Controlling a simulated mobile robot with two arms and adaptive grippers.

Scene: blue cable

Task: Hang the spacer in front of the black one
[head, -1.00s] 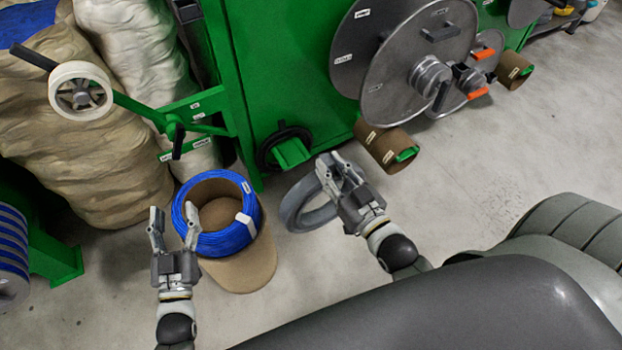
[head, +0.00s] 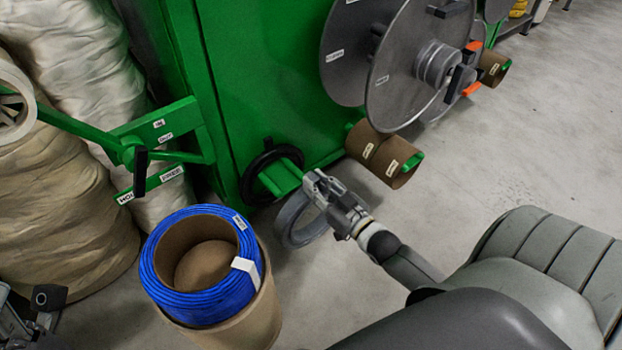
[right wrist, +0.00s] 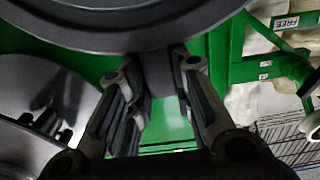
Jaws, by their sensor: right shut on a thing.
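My right gripper (head: 317,184) is shut on the grey ring-shaped spacer (head: 285,225), at its upper rim, and holds it below and right of the green peg (head: 284,178). I cannot tell whether the peg's end touches it. The black spacer (head: 252,184) hangs around the peg against the green machine. In the right wrist view the grey spacer (right wrist: 130,38) arcs across the top, with part of it between the fingers (right wrist: 158,75). My left gripper (head: 20,325) is only partly in view at the lower left edge, and its jaws are unclear.
A blue cable coil (head: 202,305) sits on a brown cardboard drum left of the spacer. Brown rolls (head: 385,155) on a green bar and large grey reel discs (head: 410,75) are to the right. A green arm (head: 75,125) projects at left. Floor (head: 510,150) is clear at right.

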